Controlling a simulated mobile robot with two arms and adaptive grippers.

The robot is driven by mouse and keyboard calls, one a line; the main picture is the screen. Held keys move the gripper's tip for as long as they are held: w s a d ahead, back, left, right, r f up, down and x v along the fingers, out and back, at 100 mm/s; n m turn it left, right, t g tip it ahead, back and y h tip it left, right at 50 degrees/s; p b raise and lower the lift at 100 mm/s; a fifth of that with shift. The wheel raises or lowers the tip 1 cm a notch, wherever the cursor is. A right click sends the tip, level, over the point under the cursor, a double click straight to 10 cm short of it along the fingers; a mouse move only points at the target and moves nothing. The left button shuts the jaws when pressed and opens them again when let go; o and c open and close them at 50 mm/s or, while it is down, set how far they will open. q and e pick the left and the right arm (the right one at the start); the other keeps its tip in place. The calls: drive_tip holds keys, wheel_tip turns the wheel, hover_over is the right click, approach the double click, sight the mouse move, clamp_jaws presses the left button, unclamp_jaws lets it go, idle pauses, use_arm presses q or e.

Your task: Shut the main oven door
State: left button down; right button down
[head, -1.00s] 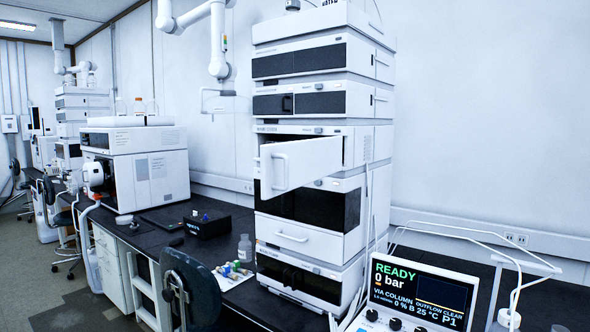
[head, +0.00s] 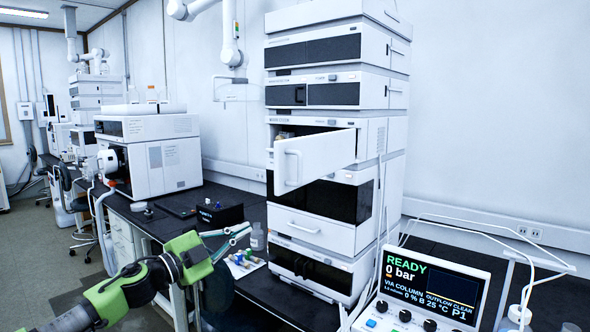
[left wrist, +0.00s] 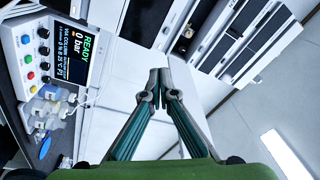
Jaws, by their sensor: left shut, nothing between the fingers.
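The oven door (head: 322,155) is a white panel with a vertical handle (head: 291,168). It stands open, swung out from the middle module of the tall white stack (head: 395,150). Part of the dark opening shows above it. My left gripper (head: 249,229) is low and to the left of the door, in front of the stack, apart from the handle in the picture. Its fingers are closed together and empty; the left wrist view shows the tips meeting (left wrist: 158,75). That view shows the stack tilted at upper right. My right gripper is in neither view.
A control unit with a lit screen (head: 430,290) stands at the front right, with thin tubes above it. A bottle (head: 257,238) and small vials (head: 240,262) are on the dark bench near my left gripper. A black box (head: 220,215) lies behind them.

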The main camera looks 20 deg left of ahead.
sight(294, 174)
use_arm(q)
drive_tip(key=s+d+r+m+g+h+p, duration=0.1)
drive_tip(key=s+d+r+m+g+h, duration=0.4)
drive_tip(key=s+d+r+m, duration=0.85)
drive_tip(key=w+d+r+n+p, duration=0.45)
drive_tip(key=d+p, duration=0.35)
drive_tip(key=p, duration=1)
drive_tip(key=shift+m, duration=0.5)
drive_tip(key=shift+w+a+f+b, duration=0.1)
drive_tip(key=shift+w+a+b, duration=0.25)
drive_tip(key=shift+a+b, duration=0.35)
drive_tip(key=shift+w+a+f+b, duration=0.15)
drive_tip(key=shift+w+a+b, duration=0.2)
drive_tip(key=shift+a+b, duration=0.35)
drive_tip(key=shift+w+a+f+b, duration=0.1)
drive_tip(key=shift+w+a+b, duration=0.25)
drive_tip(key=shift+a+b, duration=0.3)
